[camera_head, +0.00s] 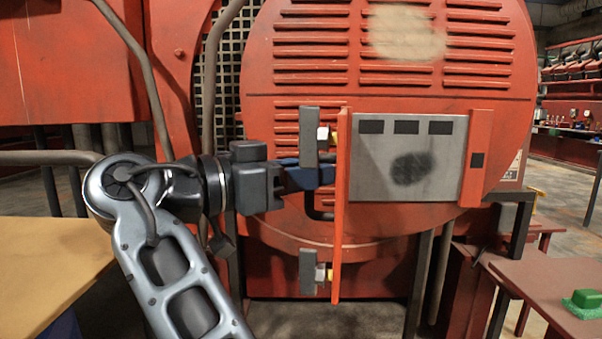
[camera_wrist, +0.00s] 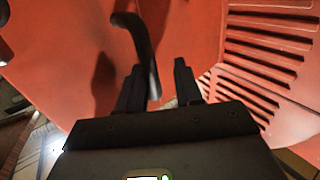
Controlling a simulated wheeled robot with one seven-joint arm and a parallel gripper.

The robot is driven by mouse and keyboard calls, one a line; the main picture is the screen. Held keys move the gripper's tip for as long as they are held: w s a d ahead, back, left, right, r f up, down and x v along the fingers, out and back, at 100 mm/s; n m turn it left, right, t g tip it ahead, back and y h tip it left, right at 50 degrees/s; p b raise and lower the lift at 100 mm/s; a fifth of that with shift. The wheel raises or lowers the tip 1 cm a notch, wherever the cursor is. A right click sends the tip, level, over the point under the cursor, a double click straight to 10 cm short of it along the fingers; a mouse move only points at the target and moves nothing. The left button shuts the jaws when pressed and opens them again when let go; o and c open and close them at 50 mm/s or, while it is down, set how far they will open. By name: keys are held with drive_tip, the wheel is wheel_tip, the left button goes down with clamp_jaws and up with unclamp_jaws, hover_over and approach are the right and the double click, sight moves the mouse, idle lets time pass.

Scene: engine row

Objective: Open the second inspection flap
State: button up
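A red inspection flap (camera_head: 341,230) on the round engine cover stands out toward me, seen almost edge-on, swung open on its left side. Beside it is an uncovered grey panel (camera_head: 440,190) with black rectangles and a dark smudge. Grey hinge blocks (camera_head: 309,135) sit at the flap's left, above and below. My gripper (camera_head: 318,176) is at the flap's left side. A dark bent handle (camera_head: 318,213) shows just below it. In the wrist view, the gripper fingers (camera_wrist: 158,88) are apart, and the curved handle (camera_wrist: 142,38) runs between them, close to the left finger; contact is unclear.
A red upright strip (camera_head: 477,160) with a black square borders the grey panel on the right. A tan tabletop (camera_head: 45,265) is at lower left. A brown table (camera_head: 550,285) with a green object (camera_head: 585,303) is at lower right. Pipes and a mesh grille stand behind my arm.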

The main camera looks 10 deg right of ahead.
drive_tip(key=shift+o, duration=0.7)
drive_tip(key=shift+r, duration=0.25)
drive_tip(key=s+d+r, duration=0.4)
drive_tip(key=d+r, duration=0.6)
drive_tip(key=d, duration=0.1)
drive_tip(key=shift+s+r, duration=0.3)
drive_tip(key=shift+s, duration=0.05)
